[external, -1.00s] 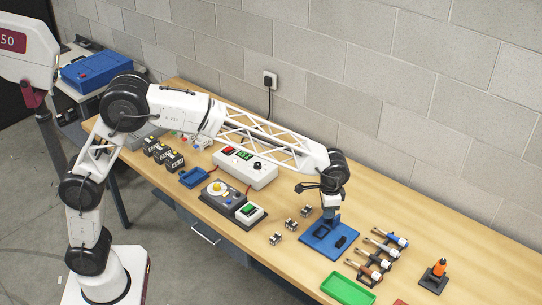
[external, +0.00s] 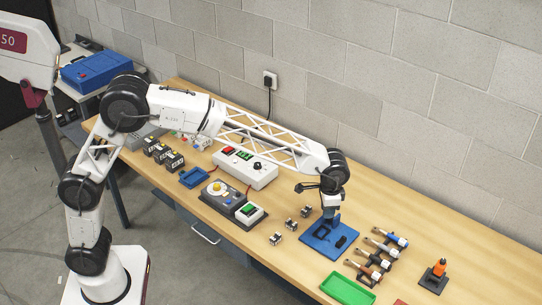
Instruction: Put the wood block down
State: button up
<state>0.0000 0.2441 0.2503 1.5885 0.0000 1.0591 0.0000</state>
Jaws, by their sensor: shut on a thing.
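My gripper (external: 329,223) points down over the back left part of a blue plate (external: 318,248) near the middle right of the workbench. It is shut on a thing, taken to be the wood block. The block itself cannot be made out at this size, and the fingers and wrist hide the spot. A dark recess or part (external: 341,241) shows on the plate just right of the fingers. Whether the held thing touches the plate cannot be told.
A green tray (external: 347,289) lies in front of the plate. Several cylindrical tools (external: 376,254) lie to its right, and small metal parts (external: 290,224) to its left. An orange-topped item (external: 438,270) stands farther right. Bare bench (external: 400,215) lies behind.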

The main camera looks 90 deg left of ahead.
jog(key=shift+a, duration=0.1)
jog(key=s+a+f+n, duration=0.3)
jog(key=s+a, duration=0.2)
jog(key=a, duration=1.3)
jog(key=s+a+f+n, duration=0.3)
jog(key=s+a+f, duration=0.1)
jog(key=a, duration=1.4)
jog(key=s+a+f+n, duration=0.3)
jog(key=s+a, duration=0.3)
jog(key=a, duration=1.2)
jog(key=shift+s+a+f, duration=0.3)
jog(key=shift+f, duration=0.1)
jog(key=shift+f, duration=3.05)
jog(key=shift+f, duration=1.85)
